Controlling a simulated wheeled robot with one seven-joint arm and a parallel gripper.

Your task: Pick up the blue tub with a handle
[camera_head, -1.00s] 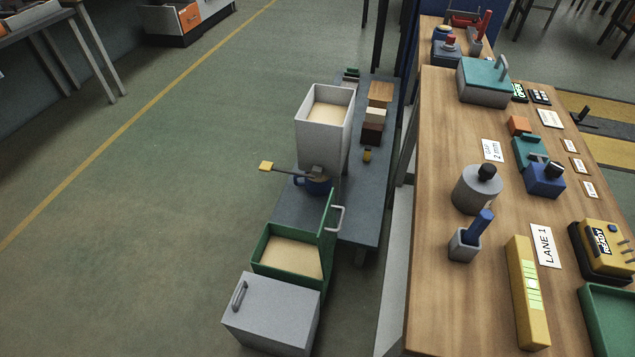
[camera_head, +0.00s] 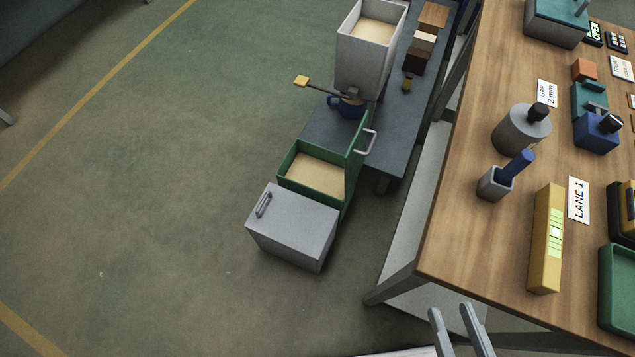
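The blue tub (camera_head: 350,107) is small and dark blue, with a handle on its left side. It stands on the low grey bench (camera_head: 398,140), in front of a tall white bin (camera_head: 362,65). A grey tool with a yellow end (camera_head: 301,81) lies across its top and hides part of it. My gripper (camera_head: 451,309) shows at the bottom edge, right of the middle, with two grey fingers apart and nothing seen between them. It is far from the tub, near the wooden table's front corner.
The wooden table (camera_head: 465,235) at right carries a grey canister (camera_head: 521,130) and other items. The floor at left is clear.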

